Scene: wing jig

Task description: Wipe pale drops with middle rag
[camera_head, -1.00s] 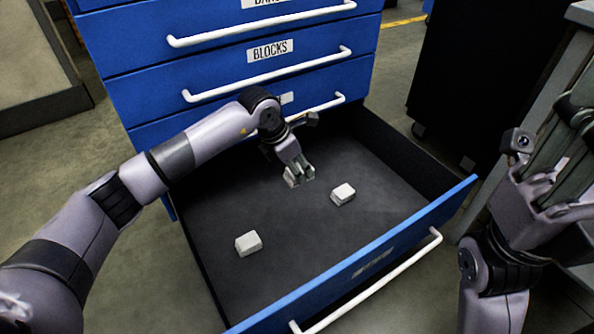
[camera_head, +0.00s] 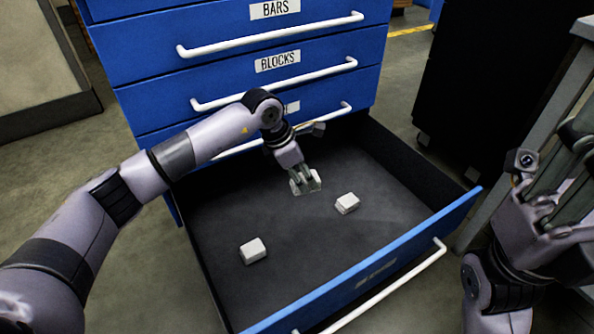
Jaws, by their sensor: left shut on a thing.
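Three small white folded rags show in the open bottom drawer (camera_head: 225,215). One rag (camera_head: 315,182) is between the fingers of my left gripper (camera_head: 305,184), which is shut on it near the back middle of the drawer. The fingers hide part of this rag, and I cannot tell whether it still touches the drawer floor. A second rag (camera_head: 347,203) lies just to the right, and a third rag (camera_head: 253,250) lies at front left. My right gripper (camera_head: 560,190) is outside the drawer at the right edge, partly cut off; its jaw opening is unclear. No pale drops show.
The blue cabinet (camera_head: 150,105) stands behind, its upper drawers labelled BARS and BLOCKS shut. The open drawer's blue front with white handle (camera_head: 390,285) faces me. A dark cabinet (camera_head: 470,85) and a grey bench leg (camera_head: 530,125) stand at right. Much of the drawer floor is clear.

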